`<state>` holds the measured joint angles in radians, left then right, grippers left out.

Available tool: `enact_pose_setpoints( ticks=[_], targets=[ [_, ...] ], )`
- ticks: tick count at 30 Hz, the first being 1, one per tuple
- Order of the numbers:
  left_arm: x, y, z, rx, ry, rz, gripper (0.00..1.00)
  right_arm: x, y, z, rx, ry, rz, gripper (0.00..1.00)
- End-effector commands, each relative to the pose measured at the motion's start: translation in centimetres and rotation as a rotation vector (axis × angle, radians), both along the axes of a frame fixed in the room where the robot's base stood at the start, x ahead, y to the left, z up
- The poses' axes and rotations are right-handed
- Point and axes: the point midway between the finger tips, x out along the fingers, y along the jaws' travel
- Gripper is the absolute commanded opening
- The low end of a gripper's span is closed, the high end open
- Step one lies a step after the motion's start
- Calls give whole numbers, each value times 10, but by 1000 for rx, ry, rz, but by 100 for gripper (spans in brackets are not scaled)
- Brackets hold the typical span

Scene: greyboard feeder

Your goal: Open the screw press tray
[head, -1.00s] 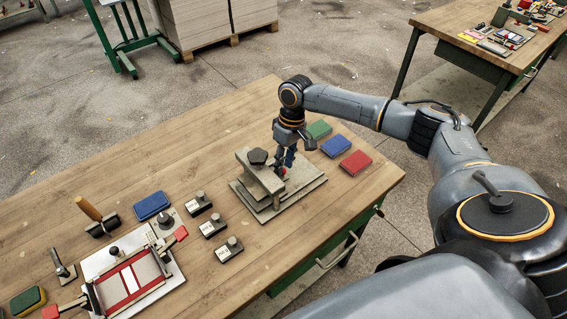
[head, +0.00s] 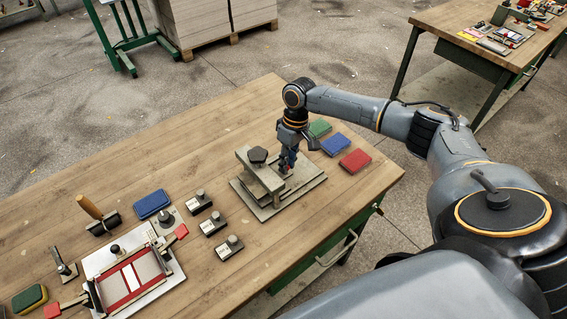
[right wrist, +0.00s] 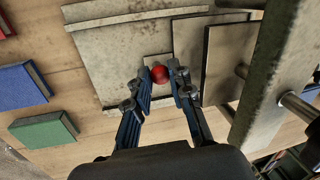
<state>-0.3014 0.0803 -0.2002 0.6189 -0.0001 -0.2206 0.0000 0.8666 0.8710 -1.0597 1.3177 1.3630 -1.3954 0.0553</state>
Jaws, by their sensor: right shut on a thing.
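A round red knob (right wrist: 160,74) sits on a small tab at the edge of the plates. My right gripper (head: 287,166) points down at the press's right side. In the right wrist view its fingers (right wrist: 160,88) are closed around the red knob. My left gripper is not in view.
The table's front edge is close to the press.

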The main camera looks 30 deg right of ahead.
Motion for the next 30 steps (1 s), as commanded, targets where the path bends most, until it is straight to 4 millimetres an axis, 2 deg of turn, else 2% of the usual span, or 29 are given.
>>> enact_pose_setpoints(
  ticks=[1,6,9,12,23,24,25,30],
  targets=[
    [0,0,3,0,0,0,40,2,-16,2,-4,-1,-10,0],
    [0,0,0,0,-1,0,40,6,-62,0,-4,-2,-10,0],
    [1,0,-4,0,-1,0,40,8,-83,0,-2,-3,-9,0],
    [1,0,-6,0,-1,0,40,9,-96,1,-1,-5,-5,0],
    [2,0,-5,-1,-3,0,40,9,-101,2,0,-3,-2,0],
    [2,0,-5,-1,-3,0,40,9,-101,2,-1,-4,-2,27],
    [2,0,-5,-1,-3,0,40,9,-101,2,-1,-4,-2,31],
    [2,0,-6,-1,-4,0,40,8,-101,1,-1,-2,-2,31]
  ],
)
